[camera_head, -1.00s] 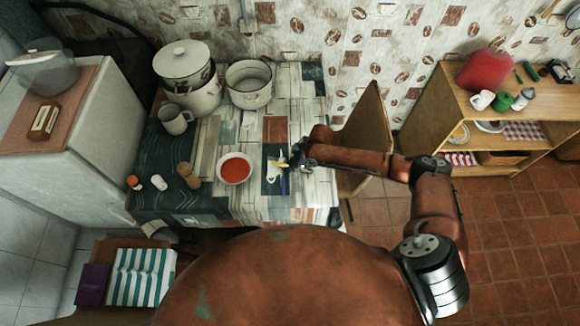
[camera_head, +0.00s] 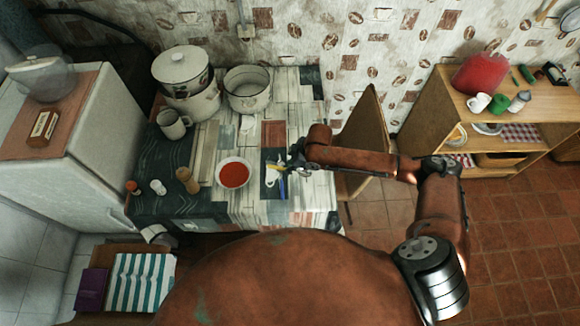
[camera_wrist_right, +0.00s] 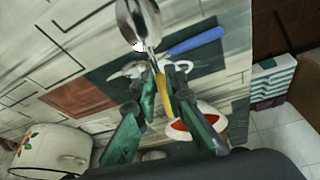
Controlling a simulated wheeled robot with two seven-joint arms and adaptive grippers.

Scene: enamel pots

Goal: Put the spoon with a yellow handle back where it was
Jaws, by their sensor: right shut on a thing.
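The spoon with a yellow handle shows in the right wrist view, its metal bowl (camera_wrist_right: 138,24) at the top and its yellow handle (camera_wrist_right: 163,97) running down between the fingers. My right gripper (camera_wrist_right: 163,84) is shut on this handle. In the head view, the right gripper (camera_head: 298,158) is over the right part of the table, with a bit of the yellow handle (camera_head: 274,167) to its left. A blue-handled utensil (camera_head: 282,187) lies just below, on a dark patch of the tabletop. It also shows in the wrist view (camera_wrist_right: 194,42). My left gripper is not in view.
A white bowl of red soup (camera_head: 234,174) stands left of the gripper. Small jars stand at the left.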

